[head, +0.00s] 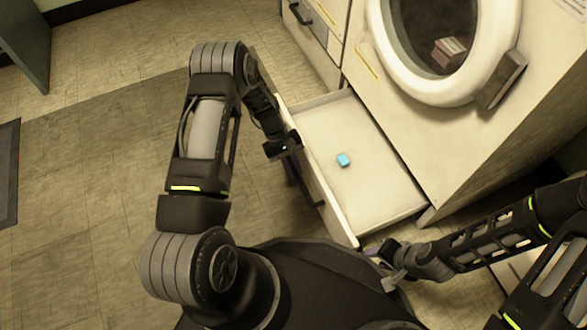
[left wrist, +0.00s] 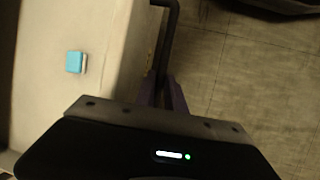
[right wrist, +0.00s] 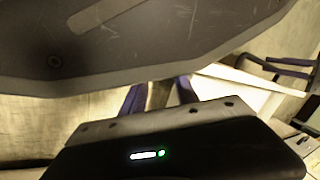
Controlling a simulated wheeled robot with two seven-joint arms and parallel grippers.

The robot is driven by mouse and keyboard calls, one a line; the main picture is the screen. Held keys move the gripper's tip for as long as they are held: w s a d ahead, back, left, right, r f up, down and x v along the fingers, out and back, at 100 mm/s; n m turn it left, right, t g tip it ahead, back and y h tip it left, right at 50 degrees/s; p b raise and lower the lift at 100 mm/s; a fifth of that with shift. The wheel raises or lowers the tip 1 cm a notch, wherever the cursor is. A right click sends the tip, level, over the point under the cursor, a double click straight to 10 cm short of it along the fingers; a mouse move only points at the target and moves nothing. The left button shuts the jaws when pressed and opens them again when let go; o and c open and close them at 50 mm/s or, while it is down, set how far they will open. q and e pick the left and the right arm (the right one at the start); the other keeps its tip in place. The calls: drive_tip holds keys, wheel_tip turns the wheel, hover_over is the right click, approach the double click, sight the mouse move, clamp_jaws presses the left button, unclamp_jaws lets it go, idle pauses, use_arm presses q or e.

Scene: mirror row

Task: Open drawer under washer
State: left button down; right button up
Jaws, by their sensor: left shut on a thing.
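The drawer (head: 370,205) under the washer (head: 420,110) stands pulled well out, showing its pale inside with a small blue box (head: 343,160) on its floor. The box also shows in the left wrist view (left wrist: 75,62). My left gripper (head: 291,170) is at the drawer's front, shut on the dark bar handle (left wrist: 166,40); its fingertips are partly hidden by the wrist. My right gripper (head: 382,264) is by the drawer's near front corner, its fingers apart with nothing seen between them. In the right wrist view the drawer (right wrist: 240,95) lies beyond the fingers.
The washer's round door (head: 440,50) is above the drawer, with a red and white box (head: 449,50) seen inside. Another drawer unit (head: 318,35) with a dark handle stands to its left. The tiled floor (head: 90,150) at left is largely clear, with a dark mat at the edge.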

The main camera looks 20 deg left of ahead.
use_arm(q)
drive_tip(key=c, duration=1.4)
unclamp_jaws()
drive_tip(key=p+v, duration=0.3)
drive_tip(key=v, duration=0.4)
drive_tip(key=shift+a+r, duration=0.2)
drive_tip(key=shift+r, duration=0.15)
